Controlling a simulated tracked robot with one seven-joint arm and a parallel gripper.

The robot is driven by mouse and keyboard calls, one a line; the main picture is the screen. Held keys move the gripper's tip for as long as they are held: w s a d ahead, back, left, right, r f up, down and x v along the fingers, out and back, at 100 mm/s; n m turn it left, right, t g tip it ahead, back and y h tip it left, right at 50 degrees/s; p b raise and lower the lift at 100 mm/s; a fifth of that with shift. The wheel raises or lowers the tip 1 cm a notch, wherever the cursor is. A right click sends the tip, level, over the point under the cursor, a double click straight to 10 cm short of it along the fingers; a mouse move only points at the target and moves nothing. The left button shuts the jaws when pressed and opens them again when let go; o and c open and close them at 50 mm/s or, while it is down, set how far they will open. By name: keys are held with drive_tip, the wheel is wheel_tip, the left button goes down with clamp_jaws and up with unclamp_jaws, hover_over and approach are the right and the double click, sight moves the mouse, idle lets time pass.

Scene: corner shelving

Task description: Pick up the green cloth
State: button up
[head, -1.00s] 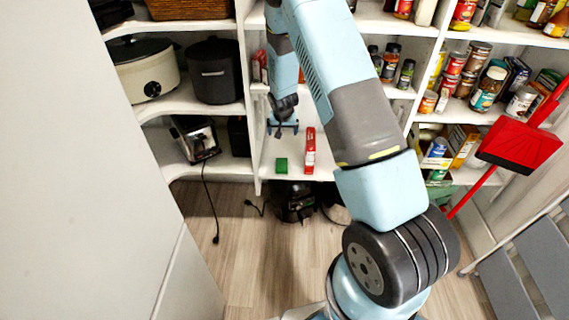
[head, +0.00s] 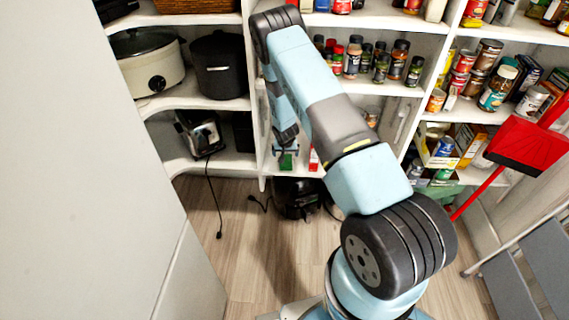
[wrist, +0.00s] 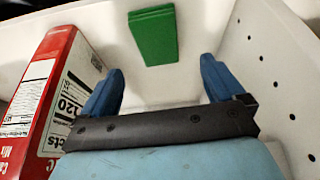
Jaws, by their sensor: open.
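The green cloth (wrist: 154,36) is a small folded rectangle lying flat on a white shelf. In the wrist view it lies beyond my fingertips, at the top middle. In the head view the cloth (head: 286,161) shows as a small green patch just below my gripper. My gripper (wrist: 159,80) has two blue fingers spread apart with nothing between them. In the head view the gripper (head: 286,149) is over the shelf, partly hidden by the wrist. I cannot tell its exact height above the cloth.
A red box (wrist: 42,95) with a nutrition label stands close to the left finger in the wrist view. A white perforated side panel (wrist: 278,75) is on the right. A slow cooker (head: 147,62), a black pot (head: 217,65) and a toaster (head: 199,132) stand on shelves to the left.

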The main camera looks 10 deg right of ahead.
sight(286, 160)
drive_tip(key=shift+x, duration=3.5)
drive_tip(key=shift+s+f, duration=0.25)
drive_tip(key=shift+c, duration=0.4)
drive_tip(key=c, duration=1)
drive_tip(key=shift+r, duration=0.1)
